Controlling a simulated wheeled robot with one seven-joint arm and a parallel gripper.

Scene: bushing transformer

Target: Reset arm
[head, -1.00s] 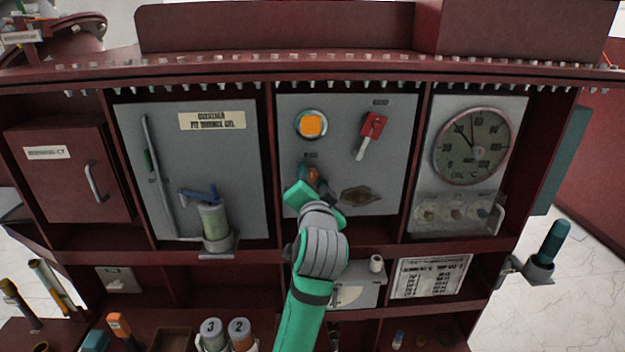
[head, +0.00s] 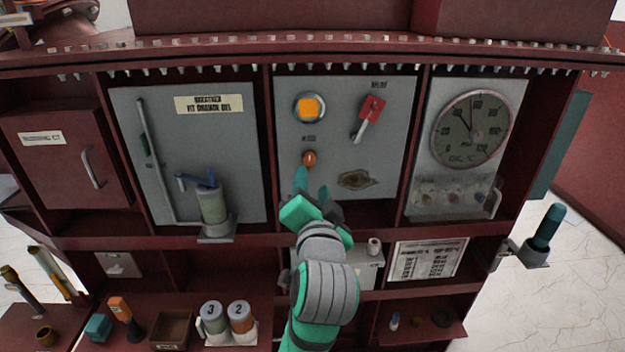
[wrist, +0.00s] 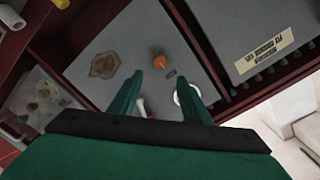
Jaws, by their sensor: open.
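My gripper (head: 312,188) is a green two-finger hand with grey joints, in front of the lower part of the middle grey panel (head: 345,105). In the wrist view its two fingers (wrist: 165,90) stand apart with nothing held between them. A small orange-red knob (head: 309,159) sits on the panel just above the fingertips, and it also shows in the wrist view (wrist: 159,62), beyond the fingers. A brownish patch (head: 358,180) lies at lower right on the panel.
A round dial gauge (head: 470,130) is at right. A left panel holds a green cylinder (head: 212,206) on a bracket. Lower shelves hold cups marked 3 and 2 (head: 239,317), a brown box (head: 171,328) and a small white cylinder (head: 374,246). A teal-handled tool (head: 547,228) stands at far right.

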